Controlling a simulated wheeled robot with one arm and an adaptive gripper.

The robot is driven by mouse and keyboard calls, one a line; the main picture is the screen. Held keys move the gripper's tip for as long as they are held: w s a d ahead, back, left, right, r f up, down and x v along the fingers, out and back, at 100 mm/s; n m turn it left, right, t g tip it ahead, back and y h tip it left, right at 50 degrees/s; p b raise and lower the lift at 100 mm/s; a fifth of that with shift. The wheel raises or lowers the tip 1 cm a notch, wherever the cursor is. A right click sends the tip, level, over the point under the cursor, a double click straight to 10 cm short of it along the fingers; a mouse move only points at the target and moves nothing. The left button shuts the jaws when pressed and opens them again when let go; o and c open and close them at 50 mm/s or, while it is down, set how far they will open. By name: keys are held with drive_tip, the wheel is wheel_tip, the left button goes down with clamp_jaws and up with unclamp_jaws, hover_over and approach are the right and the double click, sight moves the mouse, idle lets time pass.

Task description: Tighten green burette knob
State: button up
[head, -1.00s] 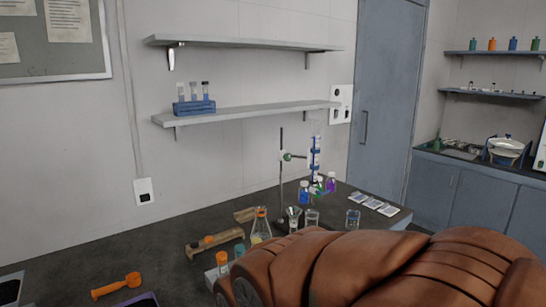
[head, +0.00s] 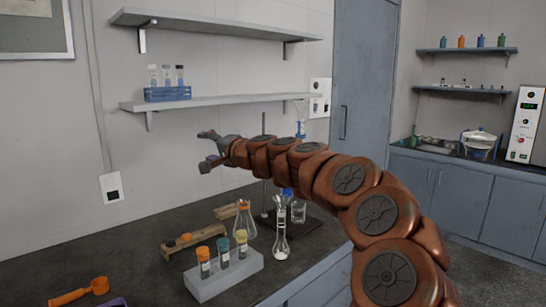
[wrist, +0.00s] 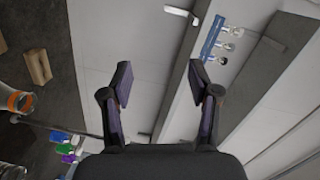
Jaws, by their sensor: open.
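The green burette knob is not visible now; my arm covers the middle of the burette stand in the head view. Only the blue upper end of the burette (head: 300,128) and the top of the dark stand rod (head: 263,122) show above my arm. My gripper (head: 207,150) is open and empty, left of the stand and in front of the wall, above the bench. In the wrist view its two fingers (wrist: 162,78) are spread apart with only wall and shelf behind them.
The lower wall shelf (head: 215,103) with a blue tube rack (head: 168,94) is just above my gripper. On the bench (head: 90,240) stand a conical flask (head: 244,222), a volumetric flask (head: 281,240), a white vial block (head: 225,277) and a wooden rack (head: 194,241). An orange scoop (head: 80,292) lies at left.

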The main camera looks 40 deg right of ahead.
drive_tip(key=s+d+f+m+h+b, duration=0.1)
drive_tip(key=d+f+m+h, duration=0.15)
drive_tip(key=d, duration=0.55)
drive_tip(key=s+d+f+m+h, duration=0.1)
drive_tip(key=s+d+m+h, duration=0.15)
drive_tip(key=d, duration=0.55)
drive_tip(key=s+d+f+m+h+b, duration=0.1)
drive_tip(key=d+m+h, duration=0.2)
drive_tip(key=d, duration=0.5)
drive_tip(key=p+x, duration=0.2)
drive_tip(key=x, duration=0.5)
drive_tip(key=shift+w+f+g, duration=0.2)
drive_tip(key=shift+w+g, duration=0.05)
drive_tip(key=shift+g, duration=0.15)
drive_tip(key=shift+c, duration=0.2)
